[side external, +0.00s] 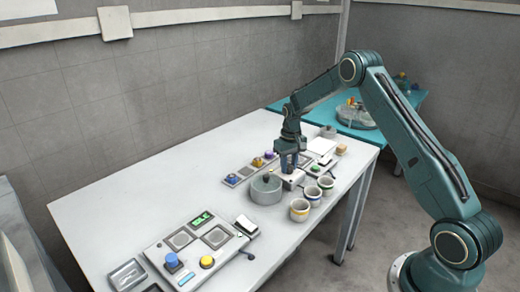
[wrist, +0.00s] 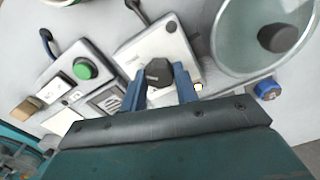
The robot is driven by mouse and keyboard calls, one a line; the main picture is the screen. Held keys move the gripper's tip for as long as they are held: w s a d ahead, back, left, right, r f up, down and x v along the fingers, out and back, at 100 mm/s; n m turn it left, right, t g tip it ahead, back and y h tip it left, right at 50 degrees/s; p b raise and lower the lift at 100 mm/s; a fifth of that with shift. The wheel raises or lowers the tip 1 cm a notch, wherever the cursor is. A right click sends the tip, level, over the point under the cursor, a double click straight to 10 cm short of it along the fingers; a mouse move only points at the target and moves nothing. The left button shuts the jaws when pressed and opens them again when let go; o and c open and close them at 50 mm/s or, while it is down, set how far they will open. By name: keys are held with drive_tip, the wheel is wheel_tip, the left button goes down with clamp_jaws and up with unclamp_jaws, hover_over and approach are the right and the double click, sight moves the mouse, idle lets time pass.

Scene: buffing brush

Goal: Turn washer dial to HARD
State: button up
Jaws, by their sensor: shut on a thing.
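The washer dial (wrist: 158,72) is a dark faceted knob on a pale square control box (wrist: 176,44); small lettering on the box is too small to read. In the wrist view my gripper (wrist: 160,84) has its two blue fingers on either side of the dial, shut on it. In the side view my gripper (side external: 289,166) points down onto the pale box (side external: 292,179) towards the far end of the white table. The fingers hide the dial there. Which setting the dial points at cannot be told.
A round lidded pot (side external: 266,189) stands close beside the box. Several cups (side external: 299,209) stand nearby at the table's edge. A panel with a green button (wrist: 84,70) lies on the other side. A larger panel (side external: 196,245) lies at the near end. The white table's (side external: 150,190) middle left is clear.

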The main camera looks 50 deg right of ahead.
sight(289, 167)
drive_tip(key=shift+r, duration=0.1)
idle(0.4)
drive_tip(key=o, duration=1)
drive_tip(key=shift+r, duration=0.1)
wheel_tip(289, 167, up, 14)
drive_tip(key=shift+f, duration=0.2)
